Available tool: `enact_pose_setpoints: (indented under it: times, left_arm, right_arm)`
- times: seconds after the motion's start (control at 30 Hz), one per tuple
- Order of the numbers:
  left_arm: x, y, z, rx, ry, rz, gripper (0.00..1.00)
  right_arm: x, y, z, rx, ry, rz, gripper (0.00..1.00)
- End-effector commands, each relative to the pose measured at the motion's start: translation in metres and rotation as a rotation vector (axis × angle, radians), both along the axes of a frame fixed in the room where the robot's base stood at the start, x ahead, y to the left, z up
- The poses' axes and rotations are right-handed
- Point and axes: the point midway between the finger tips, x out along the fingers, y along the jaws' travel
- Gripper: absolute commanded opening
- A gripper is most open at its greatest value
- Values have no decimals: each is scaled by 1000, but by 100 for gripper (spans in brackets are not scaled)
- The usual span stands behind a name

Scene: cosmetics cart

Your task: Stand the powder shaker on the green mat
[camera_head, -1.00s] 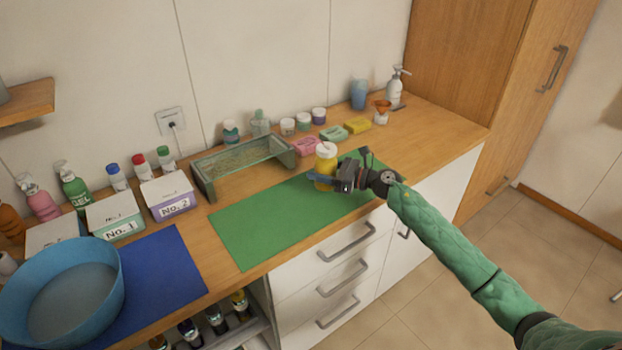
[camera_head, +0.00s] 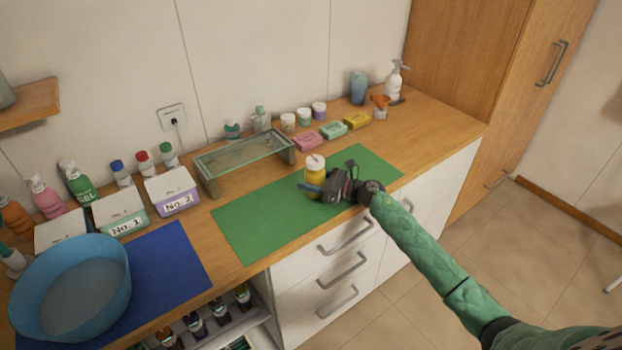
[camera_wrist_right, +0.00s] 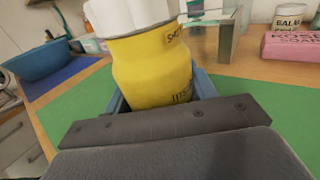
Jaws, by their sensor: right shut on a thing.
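The powder shaker (camera_head: 315,176) is a yellow bottle with a white cap, upright over the green mat (camera_head: 255,222). My right gripper (camera_head: 316,188) is shut around its lower body. In the right wrist view the shaker (camera_wrist_right: 150,68) stands between the blue fingers, near upright with a slight tilt in the picture. The green mat (camera_wrist_right: 275,110) spreads behind and beside it there. The gripper hides the shaker's base, so I cannot tell whether it touches the mat. My left gripper is not in view.
A glass-topped stand (camera_head: 245,152) is behind the mat. Pink (camera_head: 307,141), green (camera_head: 333,130) and yellow (camera_head: 357,120) soap boxes lie behind right. A blue mat (camera_head: 165,270) with a blue basin (camera_head: 75,290) is at left. The mat's left part is clear.

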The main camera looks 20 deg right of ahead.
Motion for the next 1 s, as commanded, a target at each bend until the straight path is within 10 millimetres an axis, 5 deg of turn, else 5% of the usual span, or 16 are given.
enact_pose_setpoints:
  times: [0.47, 0.5, 0.57, 1.0]
  left_arm:
    - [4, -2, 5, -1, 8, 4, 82]
    - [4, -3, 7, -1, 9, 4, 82]
    - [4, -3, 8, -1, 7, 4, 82]
    - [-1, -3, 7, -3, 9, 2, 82]
  right_arm:
    - [0, 0, -3, 0, 0, 0, 32]
    - [0, 0, -3, 0, 0, 0, 64]
    - [0, 0, -3, 0, 0, 0, 76]
    - [0, 0, -1, 0, 0, 0, 78]
